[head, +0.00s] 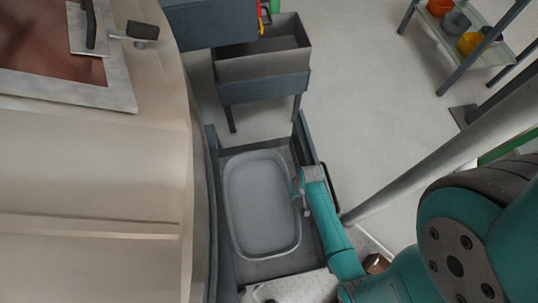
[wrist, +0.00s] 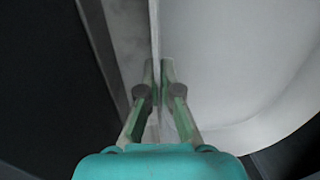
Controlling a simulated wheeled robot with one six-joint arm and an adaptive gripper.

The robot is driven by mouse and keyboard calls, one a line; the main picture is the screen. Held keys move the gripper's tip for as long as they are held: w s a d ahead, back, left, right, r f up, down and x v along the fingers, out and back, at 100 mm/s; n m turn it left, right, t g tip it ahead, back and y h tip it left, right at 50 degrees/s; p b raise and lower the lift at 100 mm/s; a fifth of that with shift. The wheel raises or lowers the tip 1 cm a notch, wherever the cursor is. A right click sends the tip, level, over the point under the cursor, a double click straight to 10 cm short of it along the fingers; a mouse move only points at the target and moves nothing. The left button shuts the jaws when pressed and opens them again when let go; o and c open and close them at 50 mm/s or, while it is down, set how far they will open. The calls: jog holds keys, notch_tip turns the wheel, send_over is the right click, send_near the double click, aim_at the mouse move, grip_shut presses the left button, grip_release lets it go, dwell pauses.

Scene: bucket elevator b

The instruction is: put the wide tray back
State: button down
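The wide tray (head: 262,203) is a pale grey, shallow tray with rounded corners. In the head view it lies inside a dark open-topped frame (head: 222,230) at the lower middle. My gripper (head: 297,187) is at the tray's right rim. In the wrist view the two fingers of my gripper (wrist: 158,72) are close together, one on each side of the tray's thin rim, with the tray's pale inside (wrist: 225,60) to the right. The gripper looks shut on the rim. The tray looks empty.
A grey open bin (head: 263,62) on legs stands just behind the frame. A large beige machine housing (head: 95,180) fills the left. A slanting grey pole (head: 440,150) and a rack with several coloured bowls (head: 456,24) are at the right. Floor between is clear.

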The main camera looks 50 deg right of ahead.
jog(key=shift+f, duration=5)
jog(key=c, duration=1.3)
grip_release()
jog(key=shift+f, duration=0.1)
